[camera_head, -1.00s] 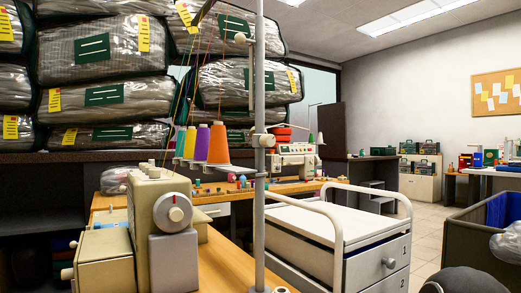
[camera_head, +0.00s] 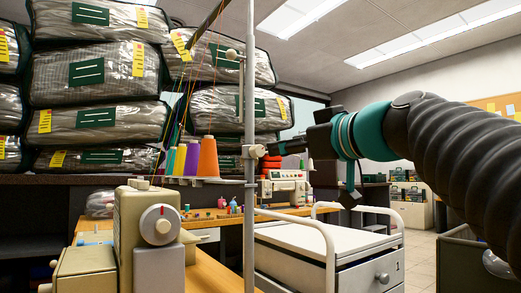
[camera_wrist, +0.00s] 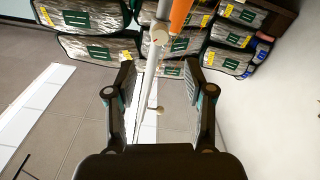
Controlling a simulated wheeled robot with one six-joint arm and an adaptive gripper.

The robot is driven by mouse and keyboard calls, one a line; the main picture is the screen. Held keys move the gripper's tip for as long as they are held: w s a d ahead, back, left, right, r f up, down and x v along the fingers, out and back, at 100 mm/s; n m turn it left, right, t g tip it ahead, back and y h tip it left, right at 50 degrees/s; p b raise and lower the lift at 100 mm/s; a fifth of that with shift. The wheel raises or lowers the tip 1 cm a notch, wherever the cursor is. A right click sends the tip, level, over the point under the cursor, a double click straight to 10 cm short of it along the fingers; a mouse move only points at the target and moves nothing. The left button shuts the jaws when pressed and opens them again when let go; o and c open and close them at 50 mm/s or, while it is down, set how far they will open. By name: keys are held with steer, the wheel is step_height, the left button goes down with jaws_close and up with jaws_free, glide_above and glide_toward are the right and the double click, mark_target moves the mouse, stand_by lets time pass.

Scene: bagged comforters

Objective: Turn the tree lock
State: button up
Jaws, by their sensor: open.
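The thread tree is a thin grey pole (camera_head: 249,95) standing by the cream sewing machine. The lock is a pale collar and knob (camera_head: 253,151) partway up the pole, level with the thread cones.
Thread cones, one orange (camera_head: 208,157), stand just left of the lock, with threads rising above. The cream sewing machine (camera_head: 150,230) is below left. A white drawer cart (camera_head: 320,255) stands at right. Bagged comforters (camera_head: 95,75) are stacked behind.

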mark_target(260, 150)
steer(key=p+x, duration=0.2)
steer(key=x, duration=0.8)
steer(key=shift+w+a, duration=0.2)
steer(key=shift+w, duration=0.1)
jaws_close()
